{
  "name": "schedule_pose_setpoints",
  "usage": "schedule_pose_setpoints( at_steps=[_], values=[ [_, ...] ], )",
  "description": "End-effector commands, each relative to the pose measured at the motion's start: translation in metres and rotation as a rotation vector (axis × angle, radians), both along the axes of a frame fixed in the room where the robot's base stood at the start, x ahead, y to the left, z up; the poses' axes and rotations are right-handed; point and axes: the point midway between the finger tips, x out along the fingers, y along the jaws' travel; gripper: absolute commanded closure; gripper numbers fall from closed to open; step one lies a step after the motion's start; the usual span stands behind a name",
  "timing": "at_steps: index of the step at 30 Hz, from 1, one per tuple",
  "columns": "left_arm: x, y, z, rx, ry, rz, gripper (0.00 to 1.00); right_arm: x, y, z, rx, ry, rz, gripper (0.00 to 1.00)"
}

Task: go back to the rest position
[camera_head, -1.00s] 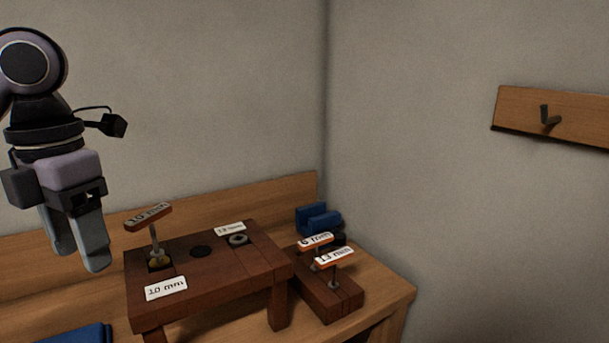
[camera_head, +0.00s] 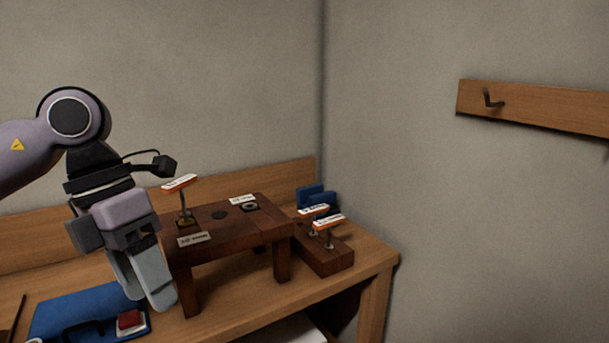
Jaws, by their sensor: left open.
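My left gripper (camera_head: 148,282) hangs at the left in the head view, fingers pointing down. It is open and empty, and its fingers show just in front of the left side of a small dark wooden stand (camera_head: 225,245). An orange-handled key with a white label (camera_head: 180,183) stands upright in the stand's left part. A dark hole (camera_head: 219,214) and a grey ring (camera_head: 250,208) show on the stand's top, with white label cards beside them. My right gripper is not in view.
Two more orange-handled keys (camera_head: 328,221) stand in a low wooden block (camera_head: 325,252) at the right. A blue holder (camera_head: 317,195) sits behind it. A blue mat (camera_head: 75,308) with a red item (camera_head: 129,320) lies at lower left. A wooden wall rail with a hook (camera_head: 494,101) is at upper right.

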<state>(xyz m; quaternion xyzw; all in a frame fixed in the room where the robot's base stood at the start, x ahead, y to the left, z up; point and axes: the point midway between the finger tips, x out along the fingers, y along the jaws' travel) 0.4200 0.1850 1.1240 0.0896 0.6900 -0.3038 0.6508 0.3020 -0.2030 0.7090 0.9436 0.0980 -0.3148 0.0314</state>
Motion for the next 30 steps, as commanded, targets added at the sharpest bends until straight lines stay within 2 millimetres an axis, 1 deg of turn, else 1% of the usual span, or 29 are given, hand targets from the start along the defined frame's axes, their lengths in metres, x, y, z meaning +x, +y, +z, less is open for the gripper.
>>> schedule_pose_setpoints(
  at_steps=[1,2,3,7,9,12,15,18,22,26,29,30],
  values=[
    [-0.005,-0.018,-0.012,-0.074,0.039,-0.031,0.41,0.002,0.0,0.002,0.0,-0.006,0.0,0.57],
    [-0.008,-0.029,-0.017,-0.121,0.059,-0.047,0.41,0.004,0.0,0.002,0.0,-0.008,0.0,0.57],
    [-0.012,-0.044,-0.023,-0.189,0.087,-0.064,0.41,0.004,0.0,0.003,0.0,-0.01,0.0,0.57],
    [-0.029,-0.09,-0.036,-0.428,0.192,-0.096,0.41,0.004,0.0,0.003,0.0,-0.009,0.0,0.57],
    [-0.037,-0.112,-0.039,-0.562,0.25,-0.096,0.41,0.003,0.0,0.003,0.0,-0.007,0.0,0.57],
    [-0.047,-0.139,-0.038,-0.752,0.336,-0.068,0.41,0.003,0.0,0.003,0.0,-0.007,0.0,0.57],
    [-0.051,-0.159,-0.033,-0.939,0.423,-0.011,0.41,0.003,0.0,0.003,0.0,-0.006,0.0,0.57],
    [-0.051,-0.172,-0.027,-1.119,0.507,0.074,0.41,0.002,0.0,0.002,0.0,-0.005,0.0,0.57],
    [-0.04,-0.18,-0.022,-1.338,0.613,0.232,0.41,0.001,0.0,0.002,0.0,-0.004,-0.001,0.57],
    [-0.021,-0.176,-0.026,-1.53,0.709,0.439,0.41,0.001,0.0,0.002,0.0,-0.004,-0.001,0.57],
    [-0.004,-0.166,-0.038,-1.654,0.778,0.633,0.41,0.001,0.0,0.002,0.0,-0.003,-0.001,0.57],
    [0.003,-0.16,-0.045,-1.696,0.804,0.716,0.41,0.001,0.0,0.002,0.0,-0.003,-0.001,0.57]
  ],
)
